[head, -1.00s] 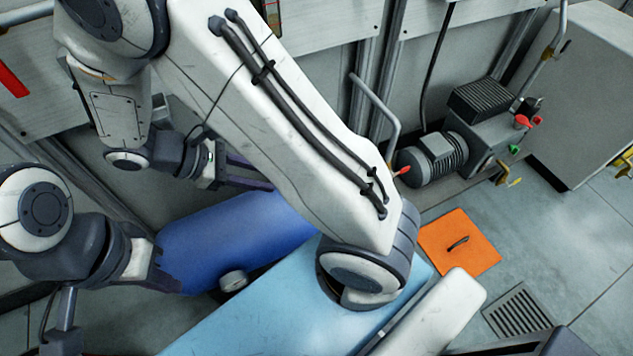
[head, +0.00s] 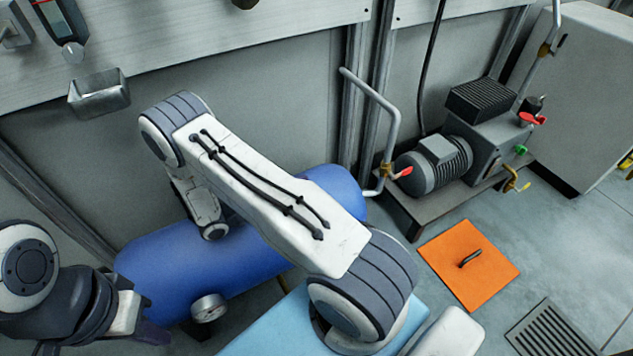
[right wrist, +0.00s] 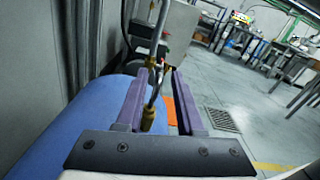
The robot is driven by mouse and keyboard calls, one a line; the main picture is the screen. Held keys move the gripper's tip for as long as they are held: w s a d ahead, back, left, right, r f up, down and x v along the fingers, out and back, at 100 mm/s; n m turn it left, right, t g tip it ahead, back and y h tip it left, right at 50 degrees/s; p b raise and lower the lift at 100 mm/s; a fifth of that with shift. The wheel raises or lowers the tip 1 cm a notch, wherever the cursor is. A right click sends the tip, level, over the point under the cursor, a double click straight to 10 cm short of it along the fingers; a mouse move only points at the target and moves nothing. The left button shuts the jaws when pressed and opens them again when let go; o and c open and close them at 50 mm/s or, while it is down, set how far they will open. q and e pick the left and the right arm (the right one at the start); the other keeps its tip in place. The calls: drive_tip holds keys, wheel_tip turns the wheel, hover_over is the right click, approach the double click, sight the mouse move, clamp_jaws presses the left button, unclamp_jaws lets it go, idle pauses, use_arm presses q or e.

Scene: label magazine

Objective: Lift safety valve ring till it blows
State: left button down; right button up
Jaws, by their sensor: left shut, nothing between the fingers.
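The blue tank (head: 270,235) lies in front of the grey wall, with a round gauge (head: 208,307) on its near side. In the right wrist view, a brass fitting (right wrist: 148,121) that looks like the safety valve stands at the tank, in line with the gap between my fingers. A thin grey part rises from it; I cannot tell whether this is the ring. My right gripper (right wrist: 156,95) is open, its purple fingers apart on either side of the fitting. In the head view my right arm hides it. My left gripper (head: 150,325) is shut and empty at the tank's near left end.
A pump with motor (head: 440,160) stands right of the tank. A bent pipe (head: 392,120) with a red-handled valve comes down between them. An orange plate (head: 468,263) and a floor grate (head: 550,330) lie at right. A metal tray (head: 100,94) hangs on the wall.

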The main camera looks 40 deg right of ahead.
drive_tip(key=shift+b+x, duration=0.4)
drive_tip(key=shift+x, duration=1.95)
drive_tip(key=shift+c, duration=0.4)
clamp_jaws()
drive_tip(key=shift+s, duration=0.15)
